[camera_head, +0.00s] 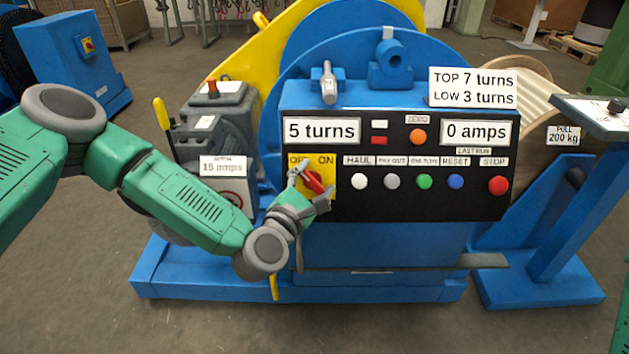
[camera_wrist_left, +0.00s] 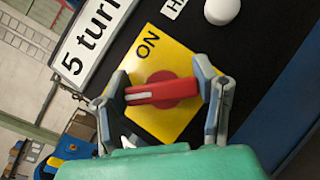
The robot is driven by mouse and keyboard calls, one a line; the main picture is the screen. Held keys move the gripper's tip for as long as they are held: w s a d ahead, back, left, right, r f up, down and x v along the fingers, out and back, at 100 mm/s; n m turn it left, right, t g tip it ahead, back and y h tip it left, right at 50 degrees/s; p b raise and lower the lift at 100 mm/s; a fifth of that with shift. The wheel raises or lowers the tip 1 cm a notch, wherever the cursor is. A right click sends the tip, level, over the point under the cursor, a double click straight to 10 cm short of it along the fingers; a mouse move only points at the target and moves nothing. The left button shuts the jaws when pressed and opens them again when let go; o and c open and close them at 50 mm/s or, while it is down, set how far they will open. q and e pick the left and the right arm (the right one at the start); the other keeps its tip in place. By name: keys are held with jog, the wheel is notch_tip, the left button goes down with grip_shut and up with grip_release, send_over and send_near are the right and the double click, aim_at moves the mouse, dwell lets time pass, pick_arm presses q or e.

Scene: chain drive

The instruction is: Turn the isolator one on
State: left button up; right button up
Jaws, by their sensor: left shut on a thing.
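The isolator is a yellow plate (camera_head: 328,194) marked OFF and ON, with a red rotary handle (camera_head: 314,182), on the left of the black control panel. The handle tilts from upper left to lower right in the head view. Its white-marked end points up-left, towards the OFF side. My left gripper (camera_head: 311,184) is closed on the red handle. In the left wrist view, the fingers (camera_wrist_left: 167,95) sit at the two ends of the handle (camera_wrist_left: 165,93), and ON shows above it; OFF is hidden there. My right gripper is not in view.
White, grey, green, blue and red STOP (camera_head: 498,186) buttons sit right of the isolator. Displays read "5 turns" (camera_head: 321,131) and "0 amps" (camera_head: 478,132). A grey motor unit with a yellow lever (camera_head: 163,127) stands left of the panel.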

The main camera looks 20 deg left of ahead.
pick_arm(q)
jog(key=shift+s+a+f, duration=0.1)
jog(key=shift+a+f, duration=0.15)
jog(key=shift+f, duration=0.1)
jog(key=shift+s+d, duration=0.1)
jog(key=shift+d, duration=0.25)
jog(key=shift+a, duration=0.1)
